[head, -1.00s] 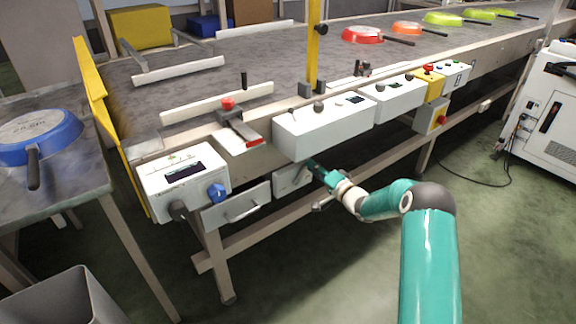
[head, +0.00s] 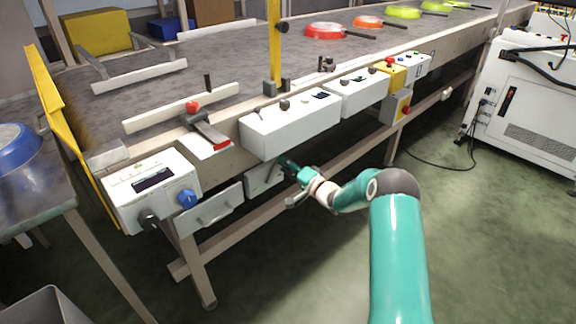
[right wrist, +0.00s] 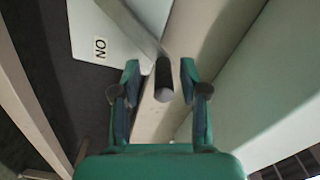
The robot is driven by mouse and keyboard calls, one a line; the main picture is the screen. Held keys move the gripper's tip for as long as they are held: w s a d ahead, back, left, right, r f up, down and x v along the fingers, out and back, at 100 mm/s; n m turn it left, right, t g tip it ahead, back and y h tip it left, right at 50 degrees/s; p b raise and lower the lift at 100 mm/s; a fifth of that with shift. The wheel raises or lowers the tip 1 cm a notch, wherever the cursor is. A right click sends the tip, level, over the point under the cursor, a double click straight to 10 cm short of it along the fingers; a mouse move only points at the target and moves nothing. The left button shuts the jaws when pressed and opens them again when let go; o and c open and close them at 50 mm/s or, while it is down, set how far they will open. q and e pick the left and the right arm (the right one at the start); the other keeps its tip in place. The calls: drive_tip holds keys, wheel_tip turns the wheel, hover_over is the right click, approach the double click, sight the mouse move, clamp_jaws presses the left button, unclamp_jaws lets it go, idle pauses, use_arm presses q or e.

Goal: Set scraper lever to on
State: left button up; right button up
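In the right wrist view a lever (right wrist: 134,22) with a flat grey arm and a black grip runs across a white plate (right wrist: 88,22). A label on the plate carries the letters O and N, turned in this view. My right gripper (right wrist: 160,72) is open, with the black grip between its two green fingers and gaps visible on both sides. In the head view the right gripper (head: 289,167) is at a pale panel (head: 262,179) below the conveyor's edge; the lever is hard to make out there. My left gripper is not in view.
White control boxes (head: 290,126) line the conveyor's front edge above the right gripper. A red-knobbed lever (head: 193,107) stands above. Coloured pans (head: 325,31) lie on the belt.

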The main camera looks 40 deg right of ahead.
drive_tip(key=s, duration=1.2)
drive_tip(key=shift+w+a, duration=0.1)
drive_tip(key=shift+a, duration=0.05)
